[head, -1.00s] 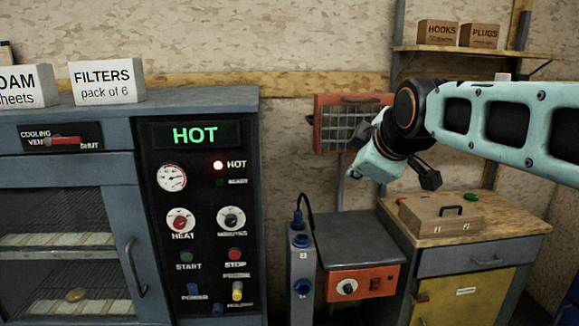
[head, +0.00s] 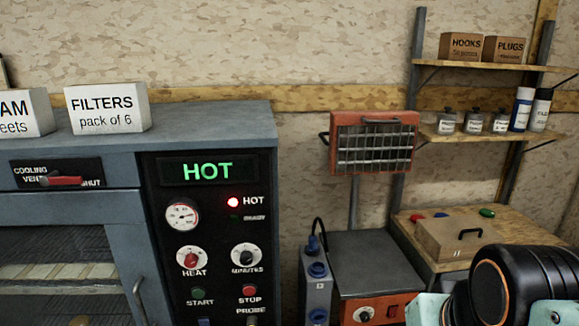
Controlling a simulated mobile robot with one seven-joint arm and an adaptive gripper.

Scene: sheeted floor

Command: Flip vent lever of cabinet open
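The grey-blue cabinet (head: 200,119) stands at the left. Its vent lever (head: 62,181) is a red handle on a black plate (head: 58,170) lettered "COOLING VENT" and "SHUT", above the glass door. The lever lies nearly level, with its red end toward the word SHUT. The cabinet's display (head: 207,170) reads HOT and a red lamp beside HOT is lit. My arm shows only at the lower right, well apart from the lever. My gripper is out of the picture.
Boxes, one marked FILTERS (head: 107,108), stand on the cabinet top. An orange-framed heater (head: 373,143) hangs on the wall. A grey-topped unit (head: 365,262) and a wooden bench (head: 407,226) stand to the right. Shelves (head: 480,132) hold bottles and boxes.

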